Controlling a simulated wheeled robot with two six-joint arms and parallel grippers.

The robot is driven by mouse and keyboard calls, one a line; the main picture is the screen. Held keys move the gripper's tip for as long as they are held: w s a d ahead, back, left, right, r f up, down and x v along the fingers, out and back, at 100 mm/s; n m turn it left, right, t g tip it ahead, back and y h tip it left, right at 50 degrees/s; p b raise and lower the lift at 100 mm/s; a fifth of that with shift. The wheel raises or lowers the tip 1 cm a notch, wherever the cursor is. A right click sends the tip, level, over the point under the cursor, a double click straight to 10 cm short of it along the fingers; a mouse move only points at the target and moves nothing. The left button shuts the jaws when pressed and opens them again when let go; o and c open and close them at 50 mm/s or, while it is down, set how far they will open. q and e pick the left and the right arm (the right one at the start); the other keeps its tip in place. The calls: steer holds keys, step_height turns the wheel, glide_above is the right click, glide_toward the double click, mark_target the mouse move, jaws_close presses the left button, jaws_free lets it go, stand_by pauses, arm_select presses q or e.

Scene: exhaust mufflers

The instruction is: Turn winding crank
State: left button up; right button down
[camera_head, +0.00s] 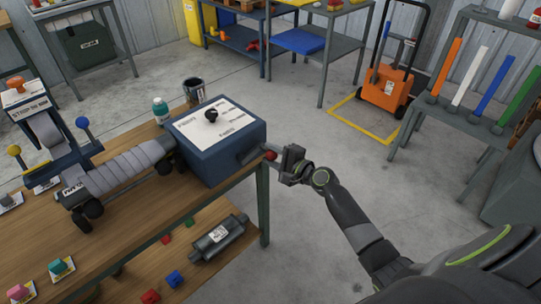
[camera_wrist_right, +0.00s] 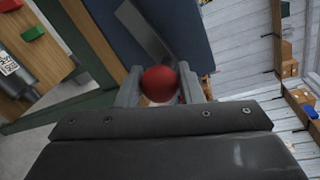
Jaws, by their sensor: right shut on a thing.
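A blue winding machine (camera_head: 215,160) with a white labelled top and a black knob stands at the right end of the wooden workbench. Its grey crank arm (camera_head: 251,153) sticks out on the right side and ends in a red ball knob (camera_head: 270,155). My right gripper (camera_head: 279,158) reaches in from the right and is shut on the red knob. In the right wrist view the red knob (camera_wrist_right: 159,84) sits between the two grey fingers, with the crank arm (camera_wrist_right: 143,33) running up behind it against the blue housing. My left gripper is not in view.
A grey wrapped roll (camera_head: 130,170) lies left of the machine on the bench (camera_head: 140,215). A teal-capped bottle (camera_head: 160,110) and dark cup (camera_head: 194,89) stand behind. A muffler (camera_head: 217,238) lies on the lower shelf.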

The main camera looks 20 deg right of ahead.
steer(key=shift+d+f+m, duration=0.1)
steer(key=shift+f+m, duration=0.25)
steer(key=shift+m, duration=0.15)
steer(key=c, duration=1)
jaws_free()
steer(key=shift+s, duration=0.1)
steer(key=shift+d+b+v, duration=0.1)
steer(key=shift+b+v, duration=0.4)
steer(key=shift+v, duration=3.8)
steer(key=shift+d+b+v, duration=0.15)
steer(key=shift+b+v, duration=0.3)
steer(key=shift+v, duration=3.9)
steer(key=shift+f, duration=0.1)
